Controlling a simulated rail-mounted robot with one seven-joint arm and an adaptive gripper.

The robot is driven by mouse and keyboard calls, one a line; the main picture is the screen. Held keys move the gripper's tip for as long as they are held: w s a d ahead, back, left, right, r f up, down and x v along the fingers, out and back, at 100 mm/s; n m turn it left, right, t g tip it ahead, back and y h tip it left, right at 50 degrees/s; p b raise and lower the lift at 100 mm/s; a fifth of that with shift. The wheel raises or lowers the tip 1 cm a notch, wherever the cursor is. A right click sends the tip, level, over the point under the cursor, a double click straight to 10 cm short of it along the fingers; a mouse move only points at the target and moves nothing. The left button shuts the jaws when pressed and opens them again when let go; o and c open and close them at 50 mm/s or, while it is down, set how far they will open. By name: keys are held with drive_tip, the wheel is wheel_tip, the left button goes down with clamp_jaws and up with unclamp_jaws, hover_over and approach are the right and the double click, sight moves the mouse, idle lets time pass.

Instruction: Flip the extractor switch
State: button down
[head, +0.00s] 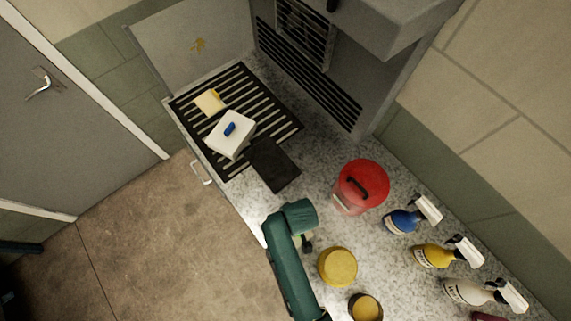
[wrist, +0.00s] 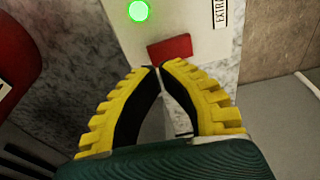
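The extractor switch is a red rocker (wrist: 170,48) on a pale panel (wrist: 185,18), seen in the wrist view. A lit green lamp (wrist: 139,11) is above it to the left, and a partly cut-off label reading "EXTRA" (wrist: 220,12) is to the right. My gripper (wrist: 160,67) has yellow ribbed fingers with black pads. Its tips are together just below the red rocker, with nothing seen between them. I cannot tell whether they touch it. In the head view my teal arm hides most of the gripper and the switch.
A red lidded canister (head: 361,187), a yellow-lidded tub (head: 338,267) and several spray bottles (head: 433,256) stand on the speckled counter.

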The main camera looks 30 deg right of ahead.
drive_tip(key=shift+f+b, duration=1.1)
drive_tip(key=shift+f, duration=0.75)
idle(0.6)
wheel_tip(320, 180, up, 7)
drive_tip(key=p, duration=0.7)
drive_tip(key=shift+r+p, duration=0.15)
drive_tip(key=shift+p, duration=0.25)
